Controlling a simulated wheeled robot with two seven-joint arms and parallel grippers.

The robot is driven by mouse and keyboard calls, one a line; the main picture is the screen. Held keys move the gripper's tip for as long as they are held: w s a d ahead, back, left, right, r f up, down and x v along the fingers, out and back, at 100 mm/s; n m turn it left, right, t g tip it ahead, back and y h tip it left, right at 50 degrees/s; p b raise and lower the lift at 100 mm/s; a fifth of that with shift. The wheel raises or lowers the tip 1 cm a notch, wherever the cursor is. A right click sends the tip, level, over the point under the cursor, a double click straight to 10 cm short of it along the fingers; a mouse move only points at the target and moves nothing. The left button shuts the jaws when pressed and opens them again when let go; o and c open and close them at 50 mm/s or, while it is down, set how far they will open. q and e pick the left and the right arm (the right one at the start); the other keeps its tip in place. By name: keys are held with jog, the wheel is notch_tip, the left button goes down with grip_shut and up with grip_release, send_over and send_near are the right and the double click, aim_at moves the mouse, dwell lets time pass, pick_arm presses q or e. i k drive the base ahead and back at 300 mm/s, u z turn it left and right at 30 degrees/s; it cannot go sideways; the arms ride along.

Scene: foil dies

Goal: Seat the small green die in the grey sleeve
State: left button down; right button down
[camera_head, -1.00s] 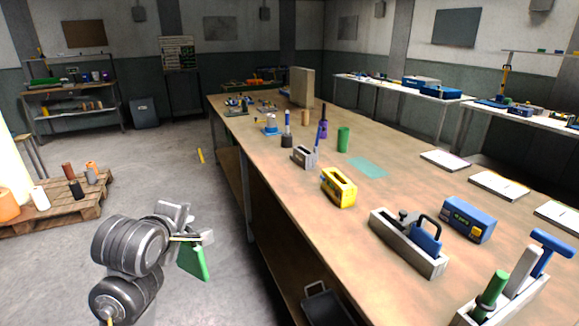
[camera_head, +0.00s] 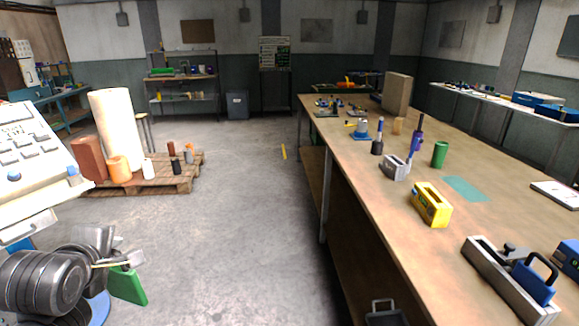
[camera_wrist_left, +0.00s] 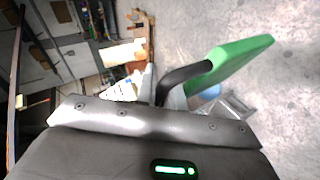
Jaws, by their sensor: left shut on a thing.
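The small green die (camera_head: 127,286) is a flat green piece held at my left gripper (camera_head: 122,262), low at the left of the head view, over the floor and away from the workbench. In the left wrist view the green die (camera_wrist_left: 236,57) sticks out to the upper right beyond a dark curved handle, and part of it is hidden. The left gripper is shut on it. A small grey block with a slot, which looks like the grey sleeve (camera_head: 394,168), stands on the workbench beyond a yellow slotted block. My right gripper is not in view.
The long workbench (camera_head: 470,211) fills the right side, with the yellow block (camera_head: 430,204), a green cylinder (camera_head: 439,154) and a grey tool tray (camera_head: 500,281) on it. A pallet (camera_head: 150,183) with rolls stands at the left. The floor between is clear.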

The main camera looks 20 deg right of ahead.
aim_at(393, 172)
jog(key=i, duration=1.15)
jog(key=z, duration=2.75)
jog(key=i, duration=0.5)
jog(key=z, duration=0.05)
